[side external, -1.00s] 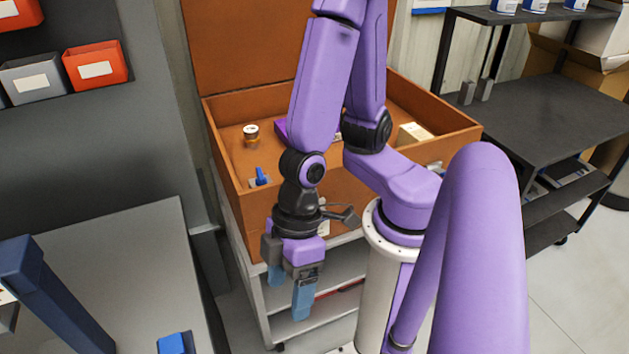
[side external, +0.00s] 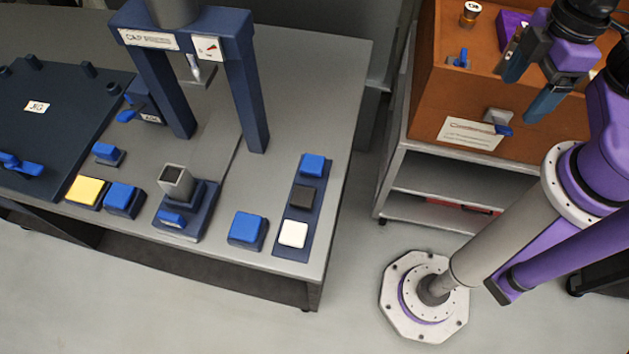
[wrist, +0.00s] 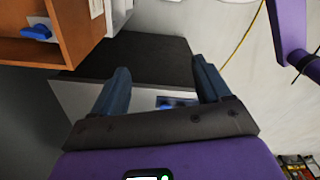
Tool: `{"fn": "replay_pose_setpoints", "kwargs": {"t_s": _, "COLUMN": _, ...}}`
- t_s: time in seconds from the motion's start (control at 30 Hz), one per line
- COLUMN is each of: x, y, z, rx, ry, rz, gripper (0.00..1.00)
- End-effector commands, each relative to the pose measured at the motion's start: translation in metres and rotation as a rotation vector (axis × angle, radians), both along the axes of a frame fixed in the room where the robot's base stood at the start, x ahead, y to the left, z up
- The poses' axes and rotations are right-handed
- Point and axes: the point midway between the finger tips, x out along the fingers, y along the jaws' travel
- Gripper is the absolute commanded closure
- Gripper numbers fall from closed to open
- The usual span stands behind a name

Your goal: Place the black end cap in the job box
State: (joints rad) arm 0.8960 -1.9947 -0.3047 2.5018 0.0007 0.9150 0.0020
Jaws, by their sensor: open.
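A small square black cap (side external: 302,195), which I take for the end cap, sits on a dark blue strip between a blue cap and a white cap, on the grey bench's right part. The orange-brown box (side external: 434,95), which looks like the job box, stands on a shelf cart at the right. My gripper (side external: 528,88) is open and empty, in front of the box's front wall in the side external view, well away from the black cap. In the wrist view my open gripper (wrist: 163,85) has nothing between its fingers. I cannot make out the black cap there.
On the grey bench (side external: 345,90) stand a blue press frame (side external: 250,100), a grey square tube on a blue fixture (side external: 175,184) and several blue blocks. The box holds a small jar (side external: 470,14) and a purple item (side external: 512,22). Floor between bench and cart is open.

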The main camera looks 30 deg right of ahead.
Motion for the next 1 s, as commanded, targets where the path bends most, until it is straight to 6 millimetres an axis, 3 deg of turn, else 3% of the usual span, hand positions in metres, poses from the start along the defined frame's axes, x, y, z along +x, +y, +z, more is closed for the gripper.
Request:
{"fn": "replay_pose_setpoints", "kwargs": {"t_s": 0.13, "x": 0.009, "y": 0.011, "z": 0.0, "rx": 0.0, "ry": 0.002, "rz": -0.061, "gripper": 0.23}}
{"fn": "replay_pose_setpoints", "kwargs": {"t_s": 0.27, "x": 0.029, "y": 0.035, "z": 0.0, "rx": -0.002, "ry": 0.008, "rz": -0.205, "gripper": 0.23}}
{"fn": "replay_pose_setpoints", "kwargs": {"t_s": 0.6, "x": 0.082, "y": 0.122, "z": -0.008, "rx": -0.005, "ry": 0.02, "rz": -0.701, "gripper": 0.23}}
{"fn": "replay_pose_setpoints", "kwargs": {"t_s": 1.0, "x": 0.117, "y": 0.228, "z": -0.027, "rx": -0.009, "ry": 0.029, "rz": -1.284, "gripper": 0.23}}
